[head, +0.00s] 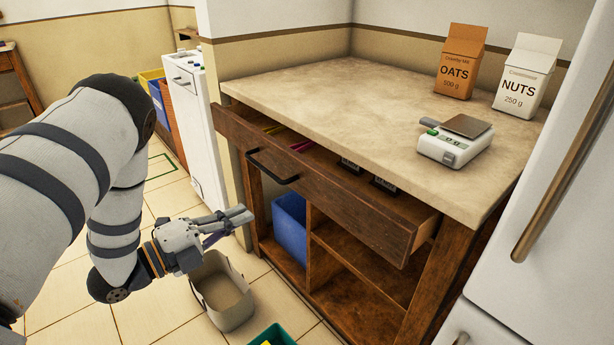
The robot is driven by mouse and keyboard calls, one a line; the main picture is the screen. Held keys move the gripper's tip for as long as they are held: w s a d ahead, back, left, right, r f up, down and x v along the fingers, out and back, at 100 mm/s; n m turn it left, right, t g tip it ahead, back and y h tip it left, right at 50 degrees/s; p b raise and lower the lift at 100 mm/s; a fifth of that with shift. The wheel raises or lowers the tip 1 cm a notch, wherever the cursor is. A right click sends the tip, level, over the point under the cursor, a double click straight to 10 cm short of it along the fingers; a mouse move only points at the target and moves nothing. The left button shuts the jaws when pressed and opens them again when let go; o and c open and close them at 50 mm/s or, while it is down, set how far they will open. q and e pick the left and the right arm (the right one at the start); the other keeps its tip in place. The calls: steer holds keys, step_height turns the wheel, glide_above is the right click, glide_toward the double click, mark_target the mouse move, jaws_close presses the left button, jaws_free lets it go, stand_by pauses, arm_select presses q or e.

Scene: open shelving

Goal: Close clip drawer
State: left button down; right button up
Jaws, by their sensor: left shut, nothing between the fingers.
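The clip drawer (325,187) is a wide dark-brown wooden drawer under the countertop, and it stands pulled out. It has a black bar handle (270,168) toward its left end. Small pink, yellow and black items show inside it, partly hidden by the countertop. My left gripper (246,214) is shut and empty. In the picture it is below and left of the drawer handle, apart from the drawer front. My right gripper is not in view.
On the beige countertop (330,90) are a kitchen scale (455,145), an oats box (460,65) and a nuts box (525,80). A blue bin (290,225) is in the shelving below. A beige bin (225,297) and a green crate (272,336) are on the floor. A white fridge door is at right.

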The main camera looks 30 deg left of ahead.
mark_target(307, 185)
arm_select(q)
steer(key=b+x, duration=0.1)
steer(key=x, duration=1.2)
steer(key=shift+w+d+r, duration=0.2)
steer(key=shift+w+d, duration=0.1)
steer(key=shift+d, duration=0.05)
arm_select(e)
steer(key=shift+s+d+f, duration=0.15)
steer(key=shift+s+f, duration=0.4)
arm_select(q)
steer(key=b+x, duration=0.2)
steer(key=x, duration=0.8)
steer(key=shift+w+d+f+b, duration=0.1)
steer(key=shift+f+b, duration=0.1)
steer(key=shift+b, duration=0.1)
steer(key=shift+w+r, duration=0.15)
steer(key=shift+r, duration=0.25)
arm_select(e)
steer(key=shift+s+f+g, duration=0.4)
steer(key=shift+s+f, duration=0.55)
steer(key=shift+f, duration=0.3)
